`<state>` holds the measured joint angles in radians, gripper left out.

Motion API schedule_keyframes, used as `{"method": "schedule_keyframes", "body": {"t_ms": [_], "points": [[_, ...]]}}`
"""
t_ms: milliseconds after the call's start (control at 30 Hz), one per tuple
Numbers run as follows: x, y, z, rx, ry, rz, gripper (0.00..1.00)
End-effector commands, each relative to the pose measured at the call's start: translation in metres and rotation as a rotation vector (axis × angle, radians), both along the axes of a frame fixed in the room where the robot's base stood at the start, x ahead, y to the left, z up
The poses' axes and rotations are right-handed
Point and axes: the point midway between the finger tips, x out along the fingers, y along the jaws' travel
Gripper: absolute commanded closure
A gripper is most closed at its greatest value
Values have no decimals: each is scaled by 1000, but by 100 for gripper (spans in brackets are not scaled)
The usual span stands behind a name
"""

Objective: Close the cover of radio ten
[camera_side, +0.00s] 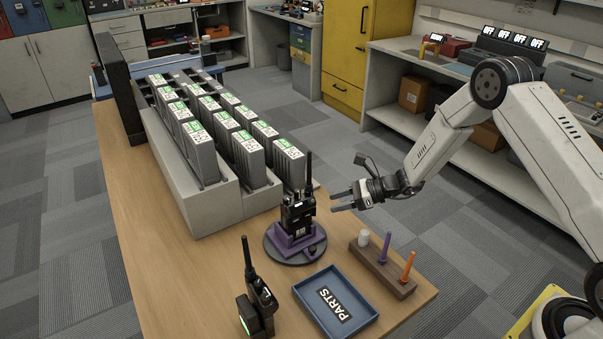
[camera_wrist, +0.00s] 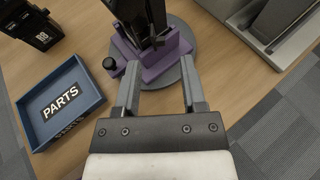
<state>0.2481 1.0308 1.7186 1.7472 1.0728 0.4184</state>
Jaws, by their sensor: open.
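A black radio (camera_side: 297,215) with a tall antenna stands upright in a purple cradle (camera_side: 285,243) on a round grey base. Its label is too small to read surely, and I cannot make out the state of its cover. In the wrist view the radio (camera_wrist: 143,22) shows at the top, cut off by the edge, above the purple cradle (camera_wrist: 160,65). My gripper (camera_side: 335,201) is open and empty, to the right of the radio and apart from it. In the wrist view my gripper (camera_wrist: 160,80) points its spread fingers at the cradle.
A second black radio (camera_side: 257,305) stands at the near left. A blue PARTS tray (camera_side: 305,287) and a wooden block (camera_side: 375,268) with an orange and a purple tool stand in front. Grey racks (camera_side: 215,210) of batteries fill the space behind the cradle.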

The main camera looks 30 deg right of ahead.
Motion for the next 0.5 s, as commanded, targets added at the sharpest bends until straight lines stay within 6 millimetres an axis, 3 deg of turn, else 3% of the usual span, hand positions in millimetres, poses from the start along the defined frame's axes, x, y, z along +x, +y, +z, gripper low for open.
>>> {"method": "schedule_keyframes", "body": {"t_ms": [200, 500], "points": [[14, 21, -11, -1, 0, 2, 47], [22, 32, -17, -1, 1, 0, 47]]}}
